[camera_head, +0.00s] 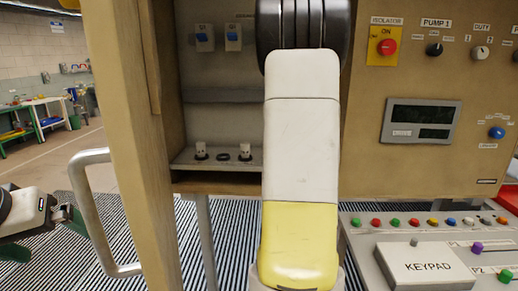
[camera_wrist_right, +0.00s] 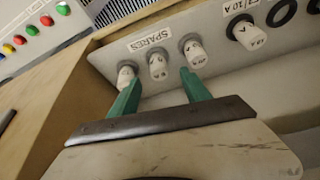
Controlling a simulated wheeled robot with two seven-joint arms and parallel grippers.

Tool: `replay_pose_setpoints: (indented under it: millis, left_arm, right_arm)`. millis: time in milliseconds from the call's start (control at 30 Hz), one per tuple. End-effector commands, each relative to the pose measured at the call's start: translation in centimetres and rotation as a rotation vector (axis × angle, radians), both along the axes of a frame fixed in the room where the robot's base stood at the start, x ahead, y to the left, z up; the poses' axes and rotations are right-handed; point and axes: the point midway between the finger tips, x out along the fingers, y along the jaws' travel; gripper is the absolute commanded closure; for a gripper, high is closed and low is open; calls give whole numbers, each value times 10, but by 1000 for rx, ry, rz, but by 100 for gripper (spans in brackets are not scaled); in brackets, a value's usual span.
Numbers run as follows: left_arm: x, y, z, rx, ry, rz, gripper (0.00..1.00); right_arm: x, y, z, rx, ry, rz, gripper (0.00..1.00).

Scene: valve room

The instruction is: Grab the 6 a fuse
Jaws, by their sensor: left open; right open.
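In the right wrist view, three white fuses stand in a row by the SPARES label: the left one (camera_wrist_right: 126,74), the middle one (camera_wrist_right: 158,66) and the right one (camera_wrist_right: 193,50). Their ratings are too small to read surely, so I cannot tell which is 6 A. My right gripper (camera_wrist_right: 161,80) is open and empty, its green fingertips either side of the middle fuse and close to the outer two. In the head view my right arm hides it. My left gripper (camera_head: 70,217) is open, at the lower left beside the cabinet door handle.
Another white fuse (camera_wrist_right: 246,34) stands farther right near a 10 A label, beside an empty ring socket (camera_wrist_right: 281,12). The open wooden door (camera_head: 130,130) with its metal handle (camera_head: 84,190) stands at the left. A console with a keypad (camera_head: 425,267) is at lower right.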

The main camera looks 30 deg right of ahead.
Motion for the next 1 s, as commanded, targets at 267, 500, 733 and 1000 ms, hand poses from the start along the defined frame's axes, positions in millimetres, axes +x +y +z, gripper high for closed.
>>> replay_pose_setpoints:
  millis: [267,500,733,1000]
  left_arm:
    - [0,0,0,0,0,0,0]
    - [0,0,0,0,0,0,0]
    - [0,0,0,0,0,0,0]
    - [0,0,0,0,0,0,0]
  right_arm:
    - [9,-12,-21,-15,8,-11,44]
    - [17,-21,-52,-14,9,-12,44]
    - [24,-26,-71,-14,6,-9,44]
    - [24,-25,-71,-14,4,-9,58]
